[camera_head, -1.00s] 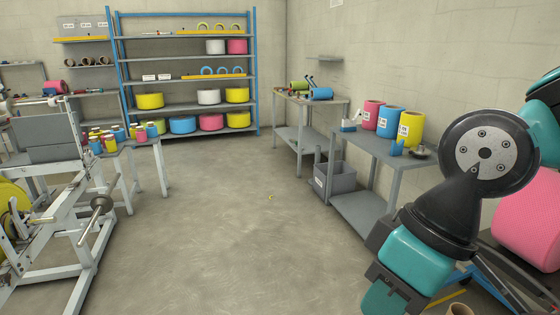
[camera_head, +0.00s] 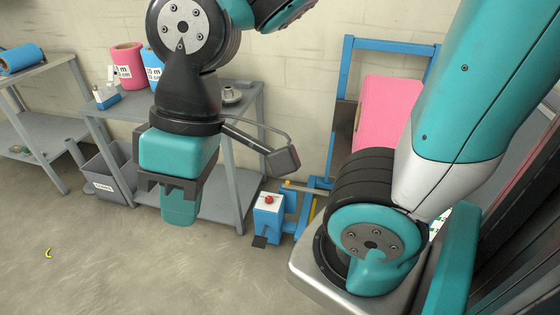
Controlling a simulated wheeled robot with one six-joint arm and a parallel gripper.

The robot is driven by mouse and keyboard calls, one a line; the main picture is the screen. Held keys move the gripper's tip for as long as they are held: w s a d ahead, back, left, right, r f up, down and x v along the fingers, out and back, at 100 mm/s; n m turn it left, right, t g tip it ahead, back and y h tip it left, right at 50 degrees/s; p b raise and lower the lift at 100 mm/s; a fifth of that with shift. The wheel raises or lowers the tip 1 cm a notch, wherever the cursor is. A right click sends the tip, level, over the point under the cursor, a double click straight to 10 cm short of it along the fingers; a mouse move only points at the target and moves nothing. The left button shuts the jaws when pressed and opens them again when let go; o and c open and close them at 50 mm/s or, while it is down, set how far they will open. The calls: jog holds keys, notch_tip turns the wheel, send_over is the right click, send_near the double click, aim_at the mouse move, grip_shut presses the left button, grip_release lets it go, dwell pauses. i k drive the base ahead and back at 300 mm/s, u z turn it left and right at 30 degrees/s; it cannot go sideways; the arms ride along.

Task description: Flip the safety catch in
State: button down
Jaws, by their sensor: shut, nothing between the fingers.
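I cannot make out a safety catch for certain in the head view. A blue pedestal (camera_head: 267,226) with a white top and a red knob (camera_head: 268,199) stands low on the floor, right of the grey table. A blue frame (camera_head: 335,125) stands behind it with a large pink roll (camera_head: 383,122). A short yellowish bar (camera_head: 302,187) shows low at the frame. My gripper (camera_head: 180,212) points down at the left of the pedestal, apart from it in the picture. It is shut and empty. My arm hides part of the frame and the roll.
A grey table (camera_head: 246,100) against the wall holds a pink roll (camera_head: 124,66) and a blue roll (camera_head: 152,67). A grey bin (camera_head: 110,178) stands by its legs. A small yellow scrap (camera_head: 48,253) lies on the floor.

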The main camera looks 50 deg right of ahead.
aim_at(286, 186)
jog(key=z, duration=0.75)
jog(key=i, duration=1.7)
jog(key=z, duration=0.75)
